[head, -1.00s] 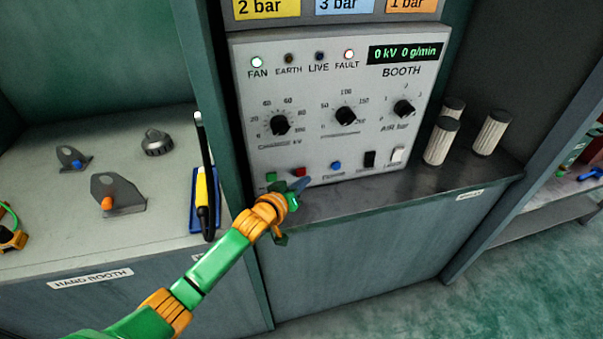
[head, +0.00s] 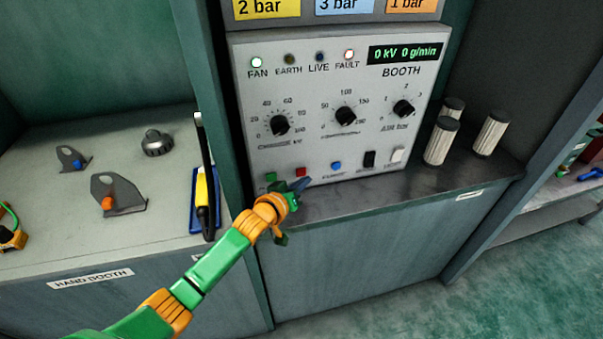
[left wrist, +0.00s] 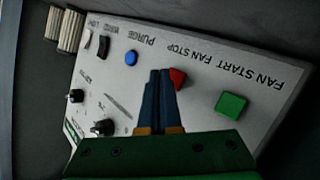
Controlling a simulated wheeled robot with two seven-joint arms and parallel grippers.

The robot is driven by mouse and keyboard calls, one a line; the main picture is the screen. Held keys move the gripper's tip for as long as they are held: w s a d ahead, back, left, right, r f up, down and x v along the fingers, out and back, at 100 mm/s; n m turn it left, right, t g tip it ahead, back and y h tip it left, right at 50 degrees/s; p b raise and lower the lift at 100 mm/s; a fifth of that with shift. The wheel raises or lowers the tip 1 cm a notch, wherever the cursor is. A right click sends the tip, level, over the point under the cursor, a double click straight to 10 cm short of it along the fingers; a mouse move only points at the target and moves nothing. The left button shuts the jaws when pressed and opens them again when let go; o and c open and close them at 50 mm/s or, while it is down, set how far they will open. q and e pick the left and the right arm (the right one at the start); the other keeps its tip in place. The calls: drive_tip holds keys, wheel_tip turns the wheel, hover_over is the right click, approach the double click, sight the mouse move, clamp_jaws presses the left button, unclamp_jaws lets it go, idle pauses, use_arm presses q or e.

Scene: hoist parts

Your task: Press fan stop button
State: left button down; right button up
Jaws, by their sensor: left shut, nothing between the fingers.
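The booth control panel (head: 340,110) stands upright behind the counter. Its red fan stop button (head: 300,171) is low on the left, beside the green fan start button (head: 270,177). In the left wrist view the red button (left wrist: 178,77) is partly covered by my fingers, under the words FAN STOP; the green button (left wrist: 231,104) is clear. My left gripper (head: 303,185) is shut and empty, its blue tips close to the red button. I cannot tell whether they touch it. The FAN lamp (head: 256,62) glows pale green and the FAULT lamp (head: 349,54) looks lit.
A blue purge button (head: 336,165) and two rocker switches sit right of the red button. Knobs are above. Three pale cylinders (head: 441,141) stand on the counter at right. Grey brackets (head: 118,194) and a yellow-handled tool (head: 207,195) lie on the left bench.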

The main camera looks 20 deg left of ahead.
use_arm(q)
drive_tip(key=shift+w, duration=0.15)
drive_tip(key=shift+w+a, duration=0.25)
drive_tip(key=shift+w+a+b, duration=0.2)
drive_tip(key=shift+w+b, duration=0.1)
drive_tip(key=shift+b, duration=0.1)
idle(0.9)
drive_tip(key=shift+s+d+r+p, duration=0.15)
drive_tip(key=shift+s+d+p, duration=0.2)
drive_tip(key=shift+p, duration=0.35)
drive_tip(key=shift+s, duration=0.25)
drive_tip(key=shift+s+d, duration=0.1)
